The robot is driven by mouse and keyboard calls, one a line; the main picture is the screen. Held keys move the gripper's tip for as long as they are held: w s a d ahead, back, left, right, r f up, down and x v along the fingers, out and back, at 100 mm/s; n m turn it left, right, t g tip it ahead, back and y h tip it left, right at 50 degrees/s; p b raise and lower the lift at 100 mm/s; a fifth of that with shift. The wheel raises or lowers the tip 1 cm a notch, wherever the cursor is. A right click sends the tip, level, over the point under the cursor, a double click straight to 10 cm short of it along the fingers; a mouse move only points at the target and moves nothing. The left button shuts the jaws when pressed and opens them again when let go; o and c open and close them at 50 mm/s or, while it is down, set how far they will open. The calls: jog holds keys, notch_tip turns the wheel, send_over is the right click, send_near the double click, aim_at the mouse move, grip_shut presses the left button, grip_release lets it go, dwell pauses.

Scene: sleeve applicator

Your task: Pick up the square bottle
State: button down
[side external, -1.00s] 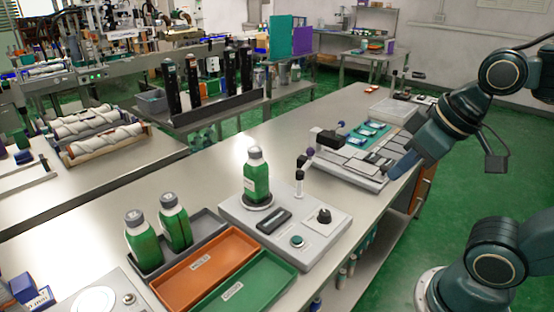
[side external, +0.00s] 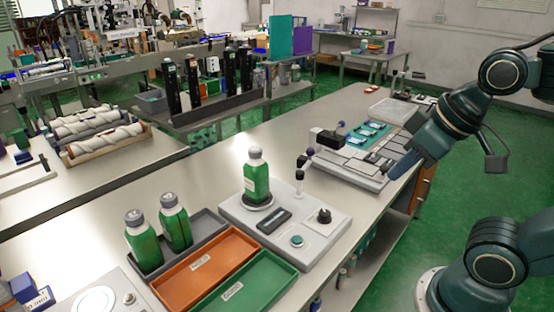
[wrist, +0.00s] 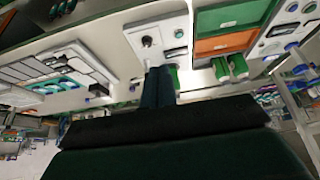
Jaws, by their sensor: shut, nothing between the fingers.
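Three green bottles with grey caps stand upright in the side view. One bottle (side external: 256,183) is on the round pad of the light grey applicator (side external: 317,237). Two others, a left bottle (side external: 142,247) and a right bottle (side external: 176,228), stand in a grey tray. I cannot tell which is square. My gripper (side external: 393,179) is shut and empty, to the right of the applicator and apart from all bottles. In the wrist view its closed fingers (wrist: 158,72) partly hide the bottle on the applicator; the tray bottles (wrist: 220,70) show to their right.
An orange tray (side external: 207,268) and a green tray (side external: 245,287) lie in front of the grey tray (side external: 208,224). A flat grey station with labels (side external: 348,165) is near my gripper.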

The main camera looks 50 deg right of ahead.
jog(key=c, duration=0.5)
grip_release()
jog(key=w+a+r+n+g+y, duration=0.15)
jog(key=w+r+n, duration=0.25)
jog(key=w, duration=0.5)
jog(key=n+g+y, duration=0.2)
jog(key=n+g, duration=0.2)
jog(key=n, duration=0.9)
send_near(257, 148)
jog(key=x, duration=0.5)
jog(key=shift+s+a+f, duration=0.1)
jog(key=shift+s+a, duration=0.15)
jog(key=shift+a, duration=0.15)
jog(key=shift+w+d+f+n, duration=0.25)
jog(key=shift+w+f+n, duration=0.15)
jog(key=shift+f, duration=0.1)
